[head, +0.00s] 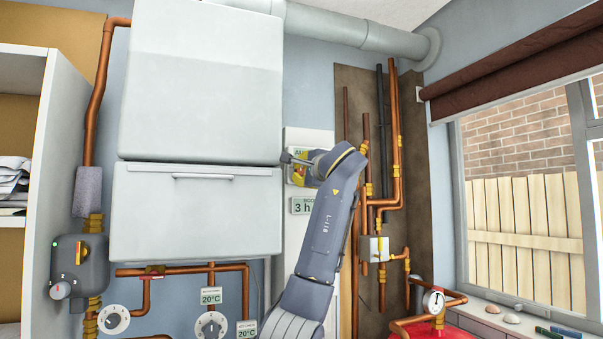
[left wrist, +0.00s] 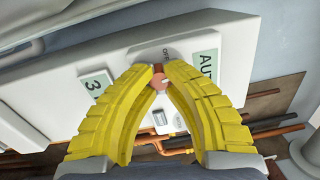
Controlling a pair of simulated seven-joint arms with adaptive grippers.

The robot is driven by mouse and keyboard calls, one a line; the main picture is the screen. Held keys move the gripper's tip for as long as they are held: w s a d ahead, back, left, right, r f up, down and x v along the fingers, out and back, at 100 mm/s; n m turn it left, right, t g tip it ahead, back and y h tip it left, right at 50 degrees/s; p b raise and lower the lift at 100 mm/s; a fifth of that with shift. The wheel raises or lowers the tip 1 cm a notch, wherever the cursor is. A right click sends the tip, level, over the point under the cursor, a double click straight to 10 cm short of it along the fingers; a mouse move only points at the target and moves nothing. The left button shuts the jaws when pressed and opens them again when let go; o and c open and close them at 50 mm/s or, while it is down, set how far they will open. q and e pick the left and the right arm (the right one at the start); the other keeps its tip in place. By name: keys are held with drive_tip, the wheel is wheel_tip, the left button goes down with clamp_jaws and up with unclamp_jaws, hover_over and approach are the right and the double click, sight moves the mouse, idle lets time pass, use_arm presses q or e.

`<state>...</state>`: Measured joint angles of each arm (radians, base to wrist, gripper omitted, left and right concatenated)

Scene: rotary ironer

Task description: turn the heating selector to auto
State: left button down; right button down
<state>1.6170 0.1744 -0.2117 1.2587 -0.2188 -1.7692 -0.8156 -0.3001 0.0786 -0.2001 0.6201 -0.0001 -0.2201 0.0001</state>
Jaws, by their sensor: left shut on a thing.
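The heating selector (left wrist: 158,82) is a small reddish knob on a white wall panel in the left wrist view. My left gripper (left wrist: 161,72) is shut on it, with a yellow finger on either side. The green AUTO label (left wrist: 207,65) is right of the knob. In the head view my left gripper (head: 300,172) is at the panel, and my wrist hides the selector. Which mark the knob points to is hard to tell. My right gripper is not in view.
A label reading 3 (left wrist: 96,86) sits on the same panel. A grey two-part boiler casing (head: 200,205) is close on the left in the head view. Copper pipes (head: 394,140) run on the right. Dials (head: 211,325) and a red vessel (head: 455,327) are lower down.

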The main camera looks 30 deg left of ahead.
use_arm(q)
drive_tip(key=shift+f+m, duration=0.15)
drive_tip(key=shift+m, duration=0.45)
drive_tip(key=c, duration=1.2)
unclamp_jaws()
drive_tip(key=v, duration=1.2)
